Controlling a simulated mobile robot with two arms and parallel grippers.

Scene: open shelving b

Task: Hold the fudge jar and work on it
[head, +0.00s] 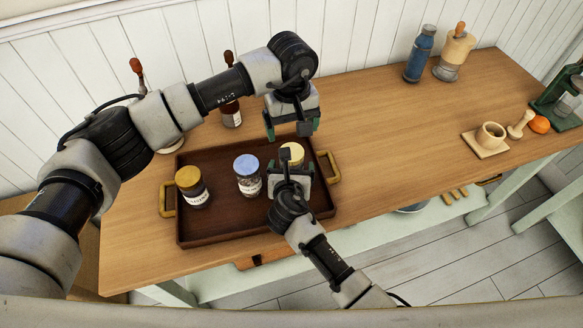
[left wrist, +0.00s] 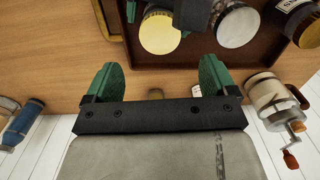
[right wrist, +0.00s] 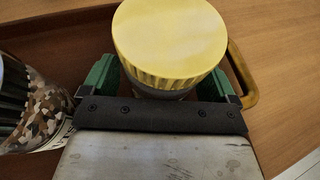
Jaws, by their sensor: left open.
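Three lidded jars stand upright on a dark brown tray (head: 240,228); I cannot read which label says fudge. The jar with the pale yellow lid (head: 293,150) is at the tray's right; the lid fills the middle of the right wrist view (right wrist: 170,38) and also shows in the left wrist view (left wrist: 160,34). My right gripper (head: 290,168) has its fingers against both sides of this jar, below the lid. My left gripper (head: 291,134) is open and empty, beyond and above that jar. A blue-lidded jar (head: 247,166) and a gold-lidded jar (head: 188,178) stand to the left.
The tray has brass handles (head: 167,200). The wooden counter between is clear.

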